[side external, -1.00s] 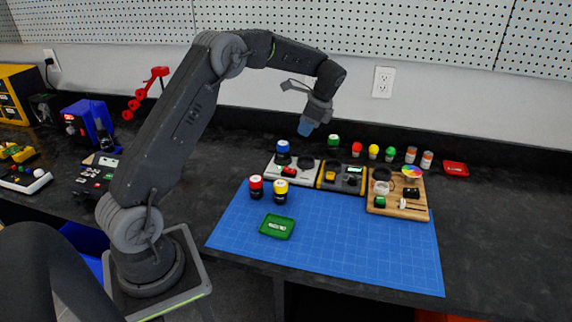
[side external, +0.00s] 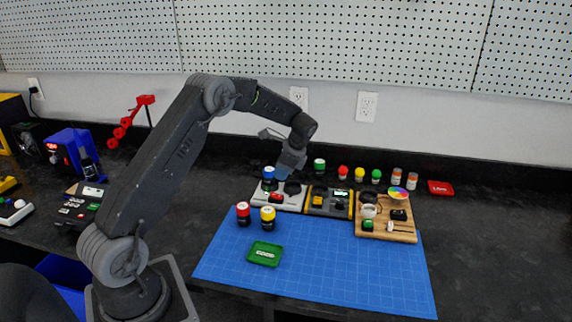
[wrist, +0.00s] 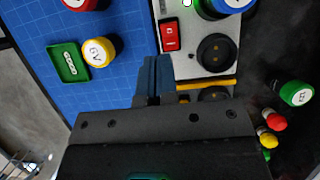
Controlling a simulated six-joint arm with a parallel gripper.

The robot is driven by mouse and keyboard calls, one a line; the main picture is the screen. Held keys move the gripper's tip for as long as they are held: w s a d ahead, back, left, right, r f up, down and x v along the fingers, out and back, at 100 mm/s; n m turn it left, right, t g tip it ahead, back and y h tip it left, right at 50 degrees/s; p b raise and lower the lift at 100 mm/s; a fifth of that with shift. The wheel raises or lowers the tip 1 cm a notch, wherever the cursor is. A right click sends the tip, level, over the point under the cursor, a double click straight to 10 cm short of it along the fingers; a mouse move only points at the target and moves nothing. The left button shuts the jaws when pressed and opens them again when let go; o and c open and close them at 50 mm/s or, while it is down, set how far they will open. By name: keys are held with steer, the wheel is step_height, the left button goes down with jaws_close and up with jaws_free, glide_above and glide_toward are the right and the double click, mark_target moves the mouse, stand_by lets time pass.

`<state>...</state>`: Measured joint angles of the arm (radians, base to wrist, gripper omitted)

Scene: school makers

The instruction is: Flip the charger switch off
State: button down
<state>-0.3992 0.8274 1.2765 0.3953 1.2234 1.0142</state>
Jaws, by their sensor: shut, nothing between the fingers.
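A white panel (side external: 291,204), seemingly the charger, stands at the back left edge of the blue mat. It bears a red rocker switch (side external: 276,198) and round dark sockets. In the wrist view the switch (wrist: 169,37) shows white marks; which way it is tipped I cannot tell. My gripper (side external: 283,174) is above the panel, pointing down, its blue fingers shut and empty. In the wrist view the fingertips (wrist: 155,70) appear just beside the panel's edge, near the switch, with a visible gap. A blue-capped bottle (side external: 268,174) stands on the panel's back left.
A yellow-and-black unit (side external: 330,203) sits right of the panel, then a wooden board (side external: 400,233) with small items. Red-capped (side external: 243,214) and yellow-capped (side external: 267,218) bottles stand in front. A green tray (side external: 265,254) lies on the otherwise clear blue mat (side external: 330,275).

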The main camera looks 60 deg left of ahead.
mark_target(273, 196)
steer(key=x, duration=0.7)
steer(key=shift+s+a+f, duration=0.1)
steer(key=shift+f, duration=0.1)
steer(key=shift+s+a+f+t+h, duration=0.25)
steer(key=shift+s+f+t+h, duration=0.15)
steer(key=shift+h, duration=0.1)
steer(key=shift+f+t, duration=0.15)
steer(key=shift+t, duration=0.15)
steer(key=shift+f, duration=0.1)
steer(key=shift+w+d, duration=0.1)
steer(key=shift+d, duration=0.05)
steer(key=shift+w+d, duration=0.55)
steer(key=shift+d, duration=0.05)
